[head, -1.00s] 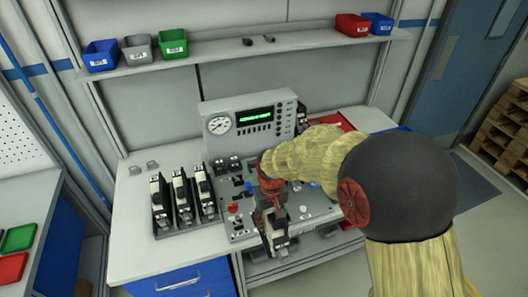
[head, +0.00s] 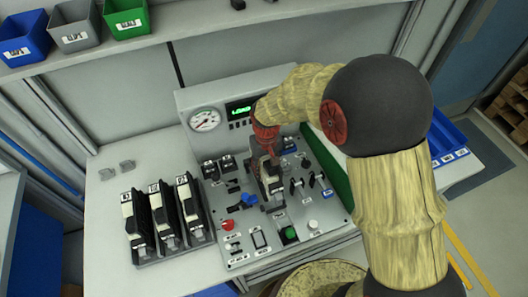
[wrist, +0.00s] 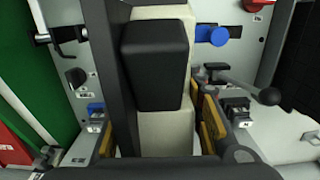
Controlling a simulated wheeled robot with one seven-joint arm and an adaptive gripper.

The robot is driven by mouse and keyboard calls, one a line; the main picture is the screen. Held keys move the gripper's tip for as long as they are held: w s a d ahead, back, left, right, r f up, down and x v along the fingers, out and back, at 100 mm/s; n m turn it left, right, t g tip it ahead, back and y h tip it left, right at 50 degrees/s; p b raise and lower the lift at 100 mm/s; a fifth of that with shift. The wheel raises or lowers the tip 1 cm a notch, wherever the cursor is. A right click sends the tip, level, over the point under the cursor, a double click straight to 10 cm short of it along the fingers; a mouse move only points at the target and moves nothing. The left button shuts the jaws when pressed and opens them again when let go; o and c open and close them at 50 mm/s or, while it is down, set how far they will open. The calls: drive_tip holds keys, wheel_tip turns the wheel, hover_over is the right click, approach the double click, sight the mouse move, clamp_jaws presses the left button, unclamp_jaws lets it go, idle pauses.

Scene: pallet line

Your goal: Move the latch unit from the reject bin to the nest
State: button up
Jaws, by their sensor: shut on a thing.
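My gripper (head: 268,160) is shut on the latch unit (head: 273,186), a black and cream block, and holds it over the middle of the grey fixture panel (head: 240,262). In the wrist view the latch unit (wrist: 155,65) fills the middle between my yellow-padded fingers (wrist: 160,128). I cannot tell whether its lower end touches the panel. The nest is not clearly visible; the unit and gripper cover that part of the panel. A red surface (wrist: 14,150) at the wrist view's lower left may be the reject bin; my arm hides that area in the head view.
Black levers, blue knobs (head: 249,199), a red button (head: 228,225) and a green button (head: 290,233) stand around the unit. A gauge console (head: 205,121) rises behind. Several similar units stand in a rack (head: 199,232) at left. A blue bin (head: 446,143) is at right.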

sight(266, 158)
drive_tip(key=shift+w+f, duration=0.5)
drive_tip(key=shift+w, duration=0.05)
drive_tip(key=shift+s+f+b, duration=0.15)
drive_tip(key=shift+f+b, duration=0.05)
drive_tip(key=shift+b, duration=0.1)
drive_tip(key=shift+f+b, duration=1.75)
drive_tip(key=shift+f, duration=1.25)
drive_tip(key=o, duration=1.5)
drive_tip(key=shift+o, duration=0.2)
drive_tip(key=shift+r, duration=0.1)
wheel_tip(266, 158, up, 12)
drive_tip(key=shift+f, duration=0.1)
